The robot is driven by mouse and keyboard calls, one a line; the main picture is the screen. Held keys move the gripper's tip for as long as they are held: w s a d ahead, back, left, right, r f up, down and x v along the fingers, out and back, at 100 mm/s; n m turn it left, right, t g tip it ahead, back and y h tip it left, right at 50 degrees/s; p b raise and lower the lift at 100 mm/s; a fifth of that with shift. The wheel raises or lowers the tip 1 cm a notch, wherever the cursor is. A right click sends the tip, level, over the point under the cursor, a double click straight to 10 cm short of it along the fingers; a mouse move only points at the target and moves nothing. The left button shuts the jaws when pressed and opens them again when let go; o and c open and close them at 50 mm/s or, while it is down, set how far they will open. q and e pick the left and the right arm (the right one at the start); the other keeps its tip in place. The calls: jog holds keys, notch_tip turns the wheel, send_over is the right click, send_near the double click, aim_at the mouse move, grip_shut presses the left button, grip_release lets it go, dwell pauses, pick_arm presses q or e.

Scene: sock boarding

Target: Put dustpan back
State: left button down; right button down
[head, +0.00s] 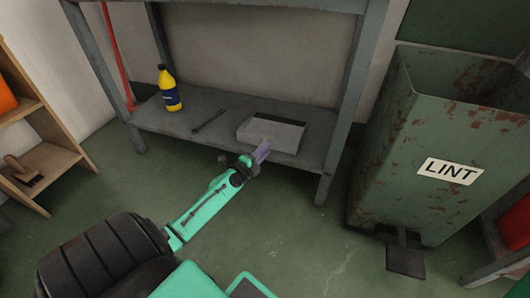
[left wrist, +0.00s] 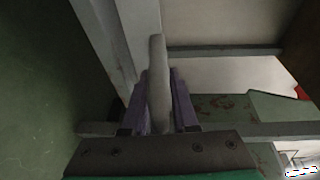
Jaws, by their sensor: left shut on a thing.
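The dustpan (head: 272,132) is a grey, shallow pan on the lower shelf (head: 222,111) of a grey metal table. My left gripper (head: 262,152) reaches in from the front and is at the dustpan's near side. In the left wrist view the two purple fingers of my left gripper (left wrist: 159,108) are shut on a grey bar, which looks like the dustpan's handle (left wrist: 158,75). The handle's lower end is hidden between the fingers. I cannot tell whether the pan rests fully on the shelf. My right gripper is not in view.
A yellow bottle (head: 169,90) and a thin dark tool (head: 208,120) stand and lie on the shelf left of the dustpan. A rusty green LINT bin (head: 400,150) stands at the right. A brush (head: 22,170) sits on a wooden rack at the left. The front floor is clear.

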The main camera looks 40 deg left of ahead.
pick_arm(q)
jog(key=c, duration=0.7)
grip_release()
